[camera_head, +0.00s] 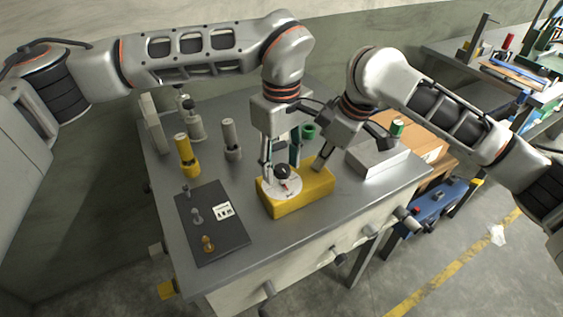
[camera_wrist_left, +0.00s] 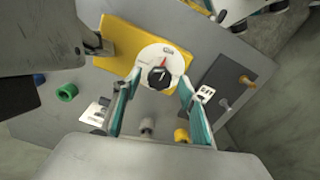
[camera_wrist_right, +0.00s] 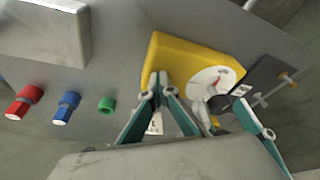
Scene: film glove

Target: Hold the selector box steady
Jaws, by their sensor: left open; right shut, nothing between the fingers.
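The selector box (camera_head: 306,196) is a yellow block on the grey bench, with a white dial (camera_wrist_left: 150,53) and a black knob (camera_wrist_left: 159,76) at one end. My left gripper (camera_head: 279,172) is open above the dial end, its fingers on either side of the knob; I cannot tell whether they touch it. My right gripper (camera_head: 318,167) is shut and empty, its tips at the plain end of the box near the back edge. The right wrist view shows these tips (camera_wrist_right: 158,82) against or just over the yellow edge; contact is unclear.
A dark mat (camera_head: 207,240) with small pegs and a label lies left of the box. A yellow cylinder (camera_head: 186,155) and grey cylinders (camera_head: 231,140) stand behind it. A pale metal block (camera_head: 377,158) is at the right. Green, blue and red cylinders (camera_wrist_right: 66,108) stand behind the box.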

